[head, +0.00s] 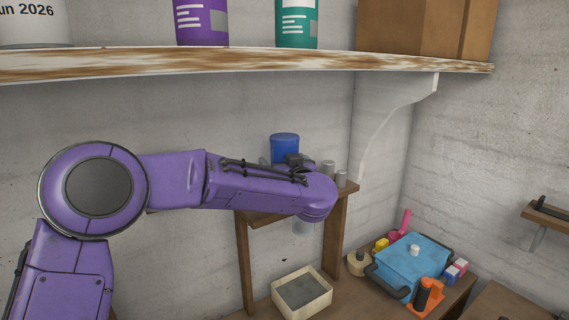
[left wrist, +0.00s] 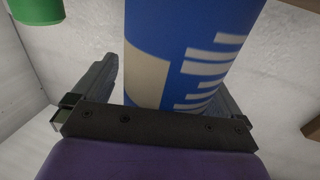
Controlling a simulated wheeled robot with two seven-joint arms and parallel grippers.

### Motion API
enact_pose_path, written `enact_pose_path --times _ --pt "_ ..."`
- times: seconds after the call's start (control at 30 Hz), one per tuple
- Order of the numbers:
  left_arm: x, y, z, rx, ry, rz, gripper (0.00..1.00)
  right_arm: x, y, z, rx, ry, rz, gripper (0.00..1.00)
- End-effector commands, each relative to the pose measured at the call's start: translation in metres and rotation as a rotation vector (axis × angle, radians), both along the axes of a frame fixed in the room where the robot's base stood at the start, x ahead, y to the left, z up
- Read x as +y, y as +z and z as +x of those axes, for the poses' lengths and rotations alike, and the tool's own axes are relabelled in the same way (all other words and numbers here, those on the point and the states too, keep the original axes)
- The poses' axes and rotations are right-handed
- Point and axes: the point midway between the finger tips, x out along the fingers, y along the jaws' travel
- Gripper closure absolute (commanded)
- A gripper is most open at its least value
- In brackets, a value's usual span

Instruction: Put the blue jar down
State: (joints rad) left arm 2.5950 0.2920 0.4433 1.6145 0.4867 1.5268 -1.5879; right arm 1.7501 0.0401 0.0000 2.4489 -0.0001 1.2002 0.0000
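The blue jar (head: 284,142) shows in the head view beyond my left forearm, with its lower part hidden by the arm and gripper. In the left wrist view the blue jar (left wrist: 178,40) fills the middle, with white stripes and a beige patch on its side. My left gripper (head: 294,159) has one finger on each side of the jar and appears shut on it. Whether the jar's base touches anything is hidden. My right gripper is in neither view.
A narrow wooden stand (head: 337,230) holds small grey cans (head: 328,167) right of the jar. A high shelf (head: 250,62) runs overhead with a purple tin (head: 201,22), a green tin (head: 297,22) and a box.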

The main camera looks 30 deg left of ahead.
Motion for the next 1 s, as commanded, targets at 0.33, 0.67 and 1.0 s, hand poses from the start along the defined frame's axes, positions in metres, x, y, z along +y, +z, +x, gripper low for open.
enact_pose_path --times 0.33,0.67,1.0 --pt "-0.019 -0.004 -0.018 -0.002 -0.003 0.003 0.00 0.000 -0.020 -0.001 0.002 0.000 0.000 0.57" --pt "-0.074 -0.002 -0.075 -0.002 -0.002 0.002 0.00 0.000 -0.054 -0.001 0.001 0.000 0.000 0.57" --pt "-0.085 0.001 -0.086 0.001 -0.001 0.001 0.00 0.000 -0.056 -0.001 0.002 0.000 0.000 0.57"
